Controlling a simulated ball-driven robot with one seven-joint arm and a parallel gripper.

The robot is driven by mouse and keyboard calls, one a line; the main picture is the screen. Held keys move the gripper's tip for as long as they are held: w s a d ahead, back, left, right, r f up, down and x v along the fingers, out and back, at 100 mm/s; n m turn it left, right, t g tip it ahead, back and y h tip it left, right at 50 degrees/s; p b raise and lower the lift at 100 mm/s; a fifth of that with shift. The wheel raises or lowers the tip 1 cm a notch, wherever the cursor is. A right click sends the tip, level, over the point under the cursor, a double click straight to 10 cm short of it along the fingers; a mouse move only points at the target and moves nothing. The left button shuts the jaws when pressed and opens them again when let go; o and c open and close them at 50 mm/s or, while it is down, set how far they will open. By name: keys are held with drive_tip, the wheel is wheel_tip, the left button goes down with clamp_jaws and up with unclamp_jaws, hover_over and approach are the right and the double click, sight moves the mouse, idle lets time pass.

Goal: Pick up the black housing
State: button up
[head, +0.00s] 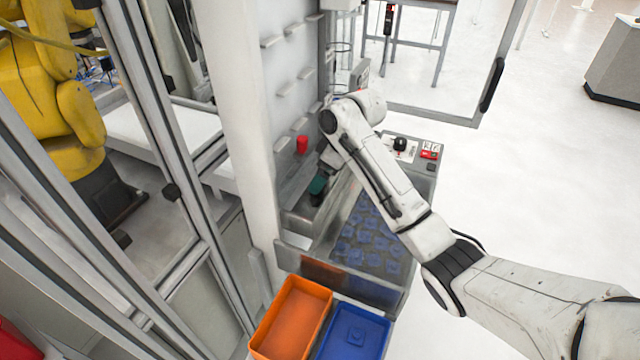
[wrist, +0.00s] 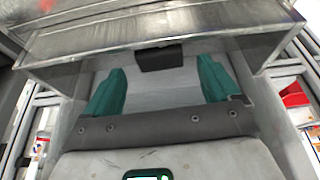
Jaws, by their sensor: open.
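A small dark block, which looks like the black housing (wrist: 160,58), shows in the wrist view at the near edge of a grey metal surface. It lies roughly centred ahead of my gripper (wrist: 160,80), between the lines of its two teal fingers. The fingers are wide apart and neither touches the block. I cannot make out the housing there.
A metal tray (head: 392,293) holds several blue parts. An orange bin (head: 268,338) and a blue bin (head: 375,345) stand in front. A white column (head: 240,110) and metal frame posts rise close on the left. A control panel (head: 425,152) is behind; open floor lies right.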

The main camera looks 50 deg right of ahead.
drive_tip(key=shift+x, duration=1.9)
drive_tip(key=shift+s, duration=0.15)
drive_tip(key=shift+c, duration=0.3)
drive_tip(key=c, duration=1)
